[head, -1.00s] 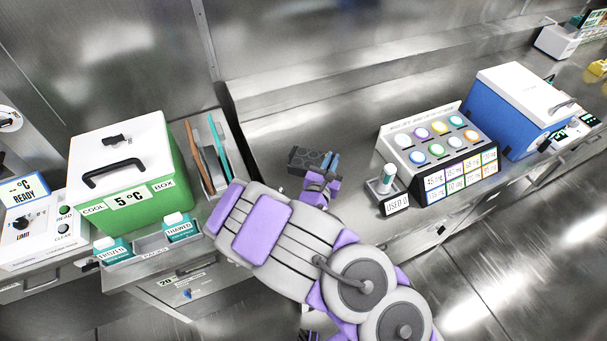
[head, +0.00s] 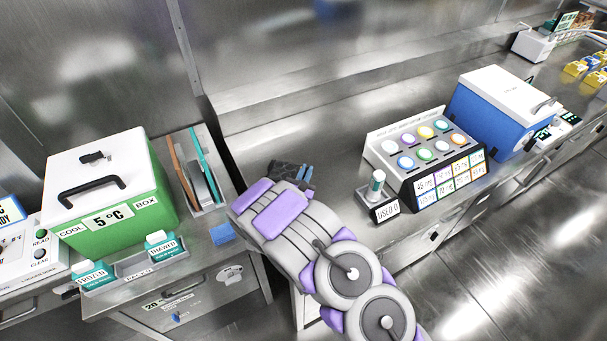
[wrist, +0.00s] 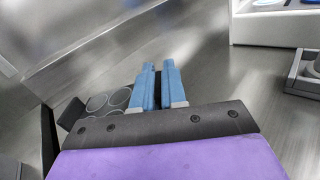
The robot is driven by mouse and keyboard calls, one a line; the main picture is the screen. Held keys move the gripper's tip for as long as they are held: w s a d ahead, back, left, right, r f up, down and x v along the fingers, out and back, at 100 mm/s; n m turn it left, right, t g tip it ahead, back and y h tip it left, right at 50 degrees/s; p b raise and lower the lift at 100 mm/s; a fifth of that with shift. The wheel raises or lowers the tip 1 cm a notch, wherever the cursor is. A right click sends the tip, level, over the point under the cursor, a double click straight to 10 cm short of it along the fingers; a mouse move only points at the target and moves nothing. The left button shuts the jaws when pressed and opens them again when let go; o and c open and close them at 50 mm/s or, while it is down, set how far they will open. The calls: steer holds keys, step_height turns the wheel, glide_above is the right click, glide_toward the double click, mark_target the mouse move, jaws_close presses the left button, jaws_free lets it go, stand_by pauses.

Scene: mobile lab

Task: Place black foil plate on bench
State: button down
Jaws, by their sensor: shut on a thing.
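The black foil plate (head: 287,172) shows in the head view just beyond the end of my arm, over the steel bench (head: 300,122). My gripper (head: 307,172) has blue fingers and is shut on the plate's edge. In the wrist view the plate (wrist: 97,104), dark with round wells, lies to the left of and partly behind the fingers (wrist: 158,80). My arm and wrist hide part of the plate. I cannot tell whether its underside touches the bench.
To the left stand a green cool box (head: 112,192) and a rack (head: 205,180) with upright plates. To the right are a panel of coloured round caps (head: 425,150), a small "USED" stand (head: 380,205) and a blue box (head: 500,115). The bench behind the plate is clear.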

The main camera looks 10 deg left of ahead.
steer(key=w, duration=0.3)
steer(key=shift+w+a+f, duration=0.2)
steer(key=shift+w+a, duration=0.2)
steer(key=shift+w+f+b, duration=0.1)
steer(key=shift+f+b, duration=0.3)
steer(key=shift+b, duration=0.05)
steer(key=shift+f+b, duration=0.4)
steer(key=shift+f, duration=1)
steer(key=c, duration=1.2)
jaws_free()
steer(key=s, duration=0.4)
steer(key=s+a+p, duration=0.1)
steer(key=s, duration=0.3)
steer(key=s+a+p, duration=0.1)
steer(key=s, duration=0.2)
steer(key=shift+s+a, duration=0.2)
steer(key=shift+s, duration=0.2)
